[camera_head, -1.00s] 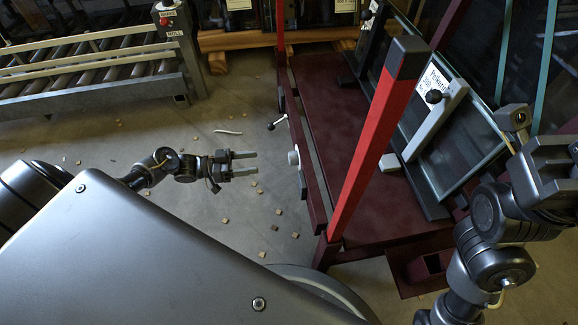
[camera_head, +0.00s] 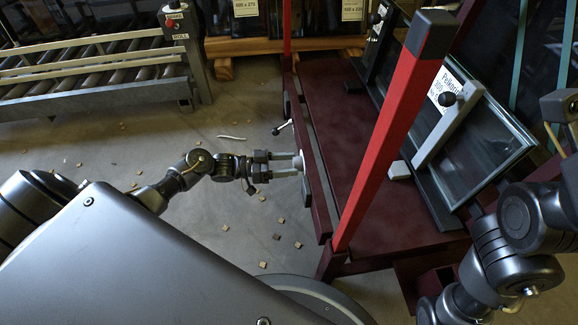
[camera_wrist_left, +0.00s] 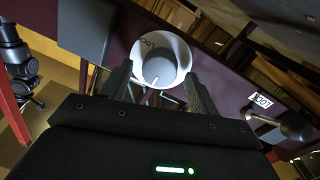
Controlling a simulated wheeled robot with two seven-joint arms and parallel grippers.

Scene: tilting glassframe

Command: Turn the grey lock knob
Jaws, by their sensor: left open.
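The grey lock knob (camera_head: 300,161) sits on the outer side of the dark red frame's near rail. In the left wrist view the knob (camera_wrist_left: 158,68) shows a white mark line and a white round plate with partly hidden lettering behind it. My left gripper (camera_head: 287,164) is open, with its two fingers reaching to the knob. In the wrist view the fingers of this gripper (camera_wrist_left: 160,85) stand on either side of the knob's lower part; I cannot tell whether they touch it. My right arm shows at the right edge, but its gripper fingers do not show.
A red post (camera_head: 385,135) rises from the dark red frame (camera_head: 335,120). A small lever with a dark ball (camera_head: 281,127) sits farther along the rail. A glass pane (camera_head: 480,150) leans at right. A roller conveyor (camera_head: 90,72) stands at back left. Small chips lie on open floor.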

